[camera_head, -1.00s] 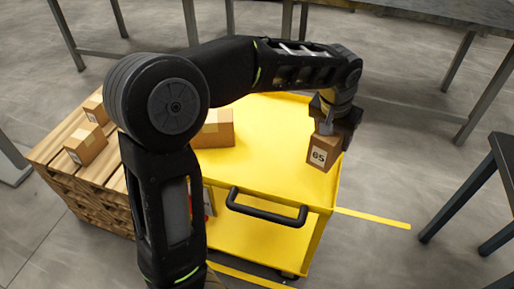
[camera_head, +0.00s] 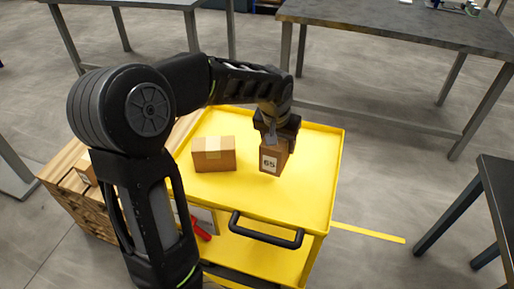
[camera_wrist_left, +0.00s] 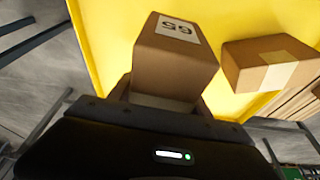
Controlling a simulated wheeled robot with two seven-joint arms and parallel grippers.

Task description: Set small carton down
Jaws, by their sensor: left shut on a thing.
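The small carton (camera_head: 272,160) is brown with a white label reading 65. My left gripper (camera_head: 279,133) is shut on its top and holds it over the yellow cart's top (camera_head: 305,185). In the left wrist view the carton (camera_wrist_left: 175,58) sits between the fingers, with the yellow cart surface behind it. I cannot tell whether its underside touches the cart. My right gripper is not in view.
Another taped carton (camera_head: 214,155) stands on the cart, left of the held one. A black handle (camera_head: 266,232) is at the cart's near edge. A wooden pallet stack (camera_head: 75,195) stands at left. The cart's right side is clear.

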